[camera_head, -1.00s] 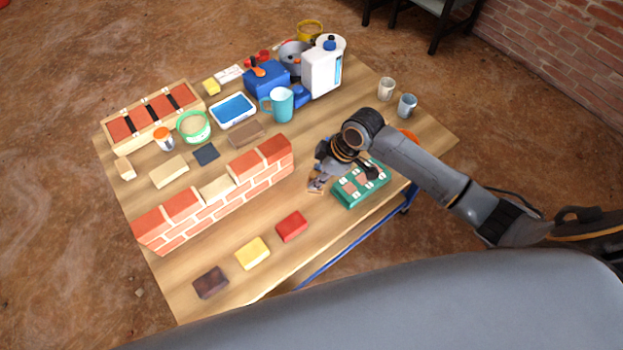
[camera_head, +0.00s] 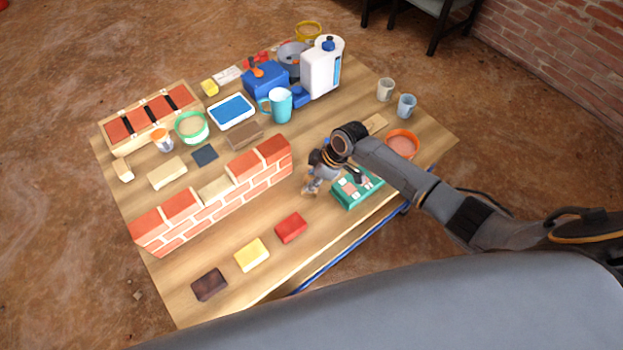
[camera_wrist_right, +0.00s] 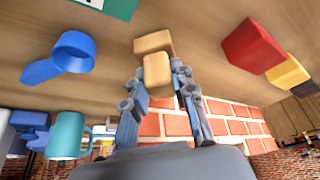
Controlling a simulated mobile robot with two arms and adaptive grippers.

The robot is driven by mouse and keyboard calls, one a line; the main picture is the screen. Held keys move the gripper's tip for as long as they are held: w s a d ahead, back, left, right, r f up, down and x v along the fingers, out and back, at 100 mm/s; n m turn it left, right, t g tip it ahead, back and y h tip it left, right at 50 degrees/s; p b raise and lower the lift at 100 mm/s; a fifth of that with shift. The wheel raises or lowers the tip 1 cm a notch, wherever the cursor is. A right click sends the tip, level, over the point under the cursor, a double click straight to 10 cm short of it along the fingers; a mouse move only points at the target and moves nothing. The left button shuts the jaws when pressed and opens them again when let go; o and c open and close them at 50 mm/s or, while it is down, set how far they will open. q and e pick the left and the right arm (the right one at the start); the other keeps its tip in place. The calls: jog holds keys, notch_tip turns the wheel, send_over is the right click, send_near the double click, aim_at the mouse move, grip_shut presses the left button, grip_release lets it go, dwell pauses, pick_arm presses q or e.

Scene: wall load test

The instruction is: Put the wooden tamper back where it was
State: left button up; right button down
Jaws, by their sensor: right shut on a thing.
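The wooden tamper (camera_wrist_right: 157,75) is light tan wood. In the right wrist view it sits between the fingers of my right gripper (camera_wrist_right: 160,92), with a wider wooden part beyond the nearer block. In the head view my right gripper (camera_head: 313,184) points down to the table between the brick wall and the teal tray, and only a little of the tamper (camera_head: 309,191) shows under the fingers. I cannot tell whether the tamper touches the table. My left gripper is not in view.
The red brick wall (camera_head: 215,205) stands left of the gripper. The teal tray (camera_head: 349,204) is close on its right. Red (camera_head: 291,228), yellow (camera_head: 251,254) and dark (camera_head: 209,284) blocks lie in front. A blue round-ended item (camera_wrist_right: 72,52) lies nearby. An orange bowl (camera_head: 403,143) is behind my arm.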

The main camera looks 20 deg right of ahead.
jog(key=shift+f, duration=0.25)
jog(key=c, duration=1.1)
grip_release()
jog(key=shift+r, duration=0.1)
jog(key=v, duration=1.2)
jog(key=shift+r+p, duration=0.2)
jog(key=shift+p, duration=0.25)
